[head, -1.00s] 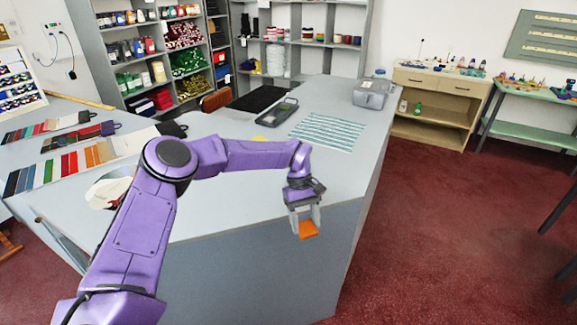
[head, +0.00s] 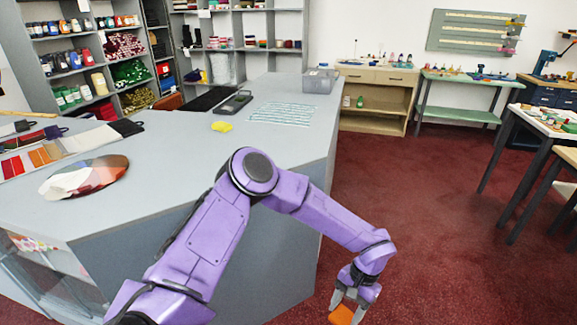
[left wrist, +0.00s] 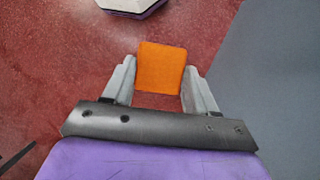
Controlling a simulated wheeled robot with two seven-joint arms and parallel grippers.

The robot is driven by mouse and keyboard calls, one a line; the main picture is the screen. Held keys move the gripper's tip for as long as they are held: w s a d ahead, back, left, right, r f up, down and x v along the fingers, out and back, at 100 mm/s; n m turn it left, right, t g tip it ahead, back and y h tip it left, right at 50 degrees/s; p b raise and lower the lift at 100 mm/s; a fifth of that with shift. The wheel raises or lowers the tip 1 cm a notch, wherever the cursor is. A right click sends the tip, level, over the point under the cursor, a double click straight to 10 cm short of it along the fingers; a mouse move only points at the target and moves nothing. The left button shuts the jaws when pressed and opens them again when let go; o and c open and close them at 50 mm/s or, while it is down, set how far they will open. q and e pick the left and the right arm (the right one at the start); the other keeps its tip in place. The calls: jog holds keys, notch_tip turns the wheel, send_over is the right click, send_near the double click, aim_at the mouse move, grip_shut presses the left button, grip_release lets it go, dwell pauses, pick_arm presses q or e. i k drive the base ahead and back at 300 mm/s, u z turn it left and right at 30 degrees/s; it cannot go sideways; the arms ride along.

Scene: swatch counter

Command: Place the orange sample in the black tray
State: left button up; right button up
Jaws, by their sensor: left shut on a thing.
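The orange sample (head: 341,315) is a small flat square at the bottom edge of the head view, partly cut off. My left gripper (head: 348,306) is shut on it and holds it over the red floor, to the right of the counter. In the left wrist view the orange sample (left wrist: 161,67) sits between the two grey fingers. A dark, shallow, tray-like object (head: 233,103) lies toward the back of the counter, far from the gripper; I cannot tell for sure that it is the black tray. My right gripper is not in view.
The grey counter (head: 150,160) has a clear middle. On it are a yellow item (head: 222,126), a striped sheet (head: 284,113), a grey box (head: 320,80) and a round colour disc (head: 85,177). Tables stand at the right; open red floor (head: 420,190) lies between.

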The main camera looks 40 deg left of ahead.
aim_at(234, 102)
jog(key=z, duration=0.3)
jog(key=i, duration=3.8)
jog(key=u, duration=1.2)
jog(key=i, duration=1.35)
jog(key=u, duration=1.4)
